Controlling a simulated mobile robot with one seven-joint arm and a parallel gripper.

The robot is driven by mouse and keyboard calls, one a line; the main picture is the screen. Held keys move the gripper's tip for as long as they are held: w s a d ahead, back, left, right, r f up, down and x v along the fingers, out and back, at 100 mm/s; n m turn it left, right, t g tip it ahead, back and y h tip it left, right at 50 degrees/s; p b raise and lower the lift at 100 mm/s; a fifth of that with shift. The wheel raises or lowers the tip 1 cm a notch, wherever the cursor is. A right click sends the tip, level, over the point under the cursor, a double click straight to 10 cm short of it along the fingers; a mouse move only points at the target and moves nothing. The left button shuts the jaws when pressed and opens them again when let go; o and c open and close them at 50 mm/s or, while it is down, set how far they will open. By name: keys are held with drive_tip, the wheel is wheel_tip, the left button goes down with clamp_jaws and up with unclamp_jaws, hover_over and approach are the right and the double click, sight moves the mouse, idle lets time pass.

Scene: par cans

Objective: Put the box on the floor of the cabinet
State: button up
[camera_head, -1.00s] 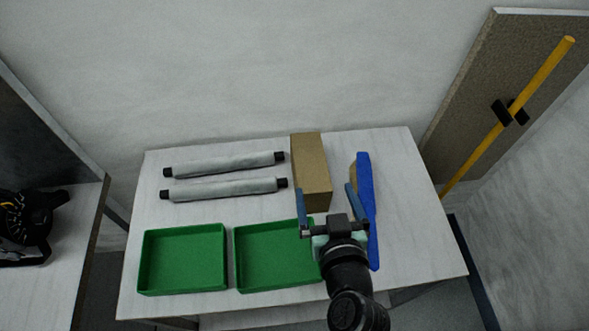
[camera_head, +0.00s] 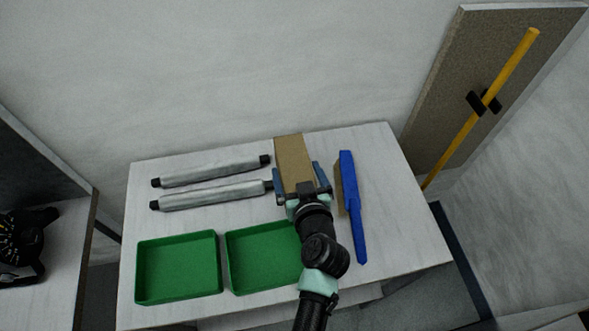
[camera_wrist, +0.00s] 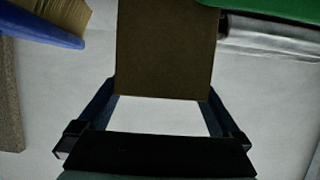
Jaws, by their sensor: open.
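The box (camera_head: 292,155) is a plain brown block lying on the white table, its long side running toward the wall. It also shows in the wrist view (camera_wrist: 165,45) as a dark brown face. My gripper (camera_head: 297,174) is open over the table, its blue fingers on either side of the box's near end. In the wrist view, my gripper (camera_wrist: 162,88) has its fingertips close to the box's two sides; I cannot tell whether they touch. I cannot make out for certain which thing is the cabinet.
Two silver tubes (camera_head: 212,194) lie left of the box. A blue-handled brush (camera_head: 350,200) lies close on the right. Two green trays (camera_head: 180,268) sit at the front. A yellow pole (camera_head: 480,110) leans at the right by a brown board (camera_head: 440,130).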

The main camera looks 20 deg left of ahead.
sight(295, 165)
drive_tip(key=shift+x, duration=1.55)
drive_tip(key=shift+r, duration=0.15)
drive_tip(key=shift+c, duration=0.2)
drive_tip(key=c, duration=1.4)
drive_tip(key=shift+r, duration=0.15)
clamp_jaws()
